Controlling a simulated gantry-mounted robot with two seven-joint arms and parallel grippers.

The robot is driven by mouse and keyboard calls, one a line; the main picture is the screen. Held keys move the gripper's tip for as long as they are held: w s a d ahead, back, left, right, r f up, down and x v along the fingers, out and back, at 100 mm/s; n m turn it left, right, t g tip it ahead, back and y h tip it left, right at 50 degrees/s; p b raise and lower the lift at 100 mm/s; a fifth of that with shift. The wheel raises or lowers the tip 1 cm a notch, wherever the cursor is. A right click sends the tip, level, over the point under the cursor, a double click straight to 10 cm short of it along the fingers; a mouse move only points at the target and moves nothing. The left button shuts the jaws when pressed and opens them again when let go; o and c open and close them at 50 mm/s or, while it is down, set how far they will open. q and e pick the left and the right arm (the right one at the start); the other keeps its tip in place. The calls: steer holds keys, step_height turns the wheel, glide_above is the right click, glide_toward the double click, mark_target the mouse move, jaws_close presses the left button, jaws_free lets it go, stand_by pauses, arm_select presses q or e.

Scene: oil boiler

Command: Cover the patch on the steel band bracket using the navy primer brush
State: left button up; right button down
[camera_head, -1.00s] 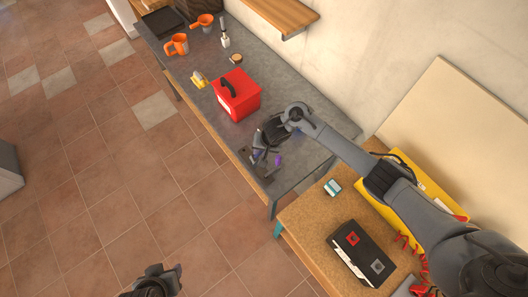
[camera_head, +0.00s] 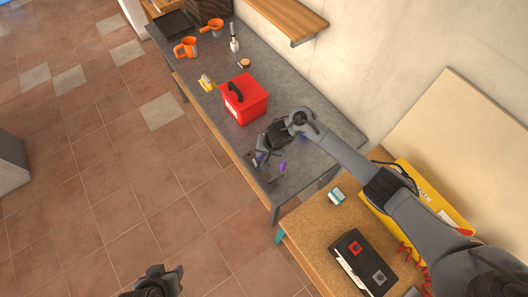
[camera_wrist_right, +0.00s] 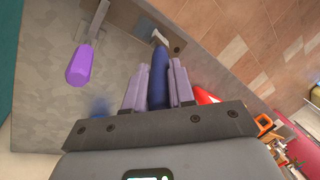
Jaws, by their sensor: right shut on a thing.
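My right gripper (camera_head: 262,157) is over the near end of the grey workbench. In the right wrist view its two fingers (camera_wrist_right: 157,92) are shut on the navy handle of the primer brush (camera_wrist_right: 160,72). The brush's pale tip (camera_wrist_right: 158,38) points away from the gripper, at the edge of a grey-brown metal piece (camera_wrist_right: 165,22) that looks like the steel band bracket. I cannot tell whether the tip touches it. The patch cannot be made out. My left gripper (camera_head: 165,280) is at the bottom of the head view, over the floor, far from the bench; its jaws are unclear.
A purple-handled tool (camera_wrist_right: 84,62) lies beside the brush on the workbench (camera_head: 222,128). A red box (camera_head: 244,100) stands just behind the gripper. Orange mugs (camera_head: 186,47) are farther back. A wooden table (camera_head: 310,230) with a black case (camera_head: 362,262) is at the right.

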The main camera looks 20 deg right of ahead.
steer(key=shift+d+f, duration=0.15)
steer(key=shift+d, duration=0.05)
stand_by(0.4)
steer(key=shift+d, duration=0.4)
steer(key=shift+s+a+r, duration=0.1)
steer(key=shift+a, duration=0.5)
steer(key=shift+s+a+r, duration=0.1)
steer(key=shift+a, duration=0.45)
steer(key=shift+d, duration=0.1)
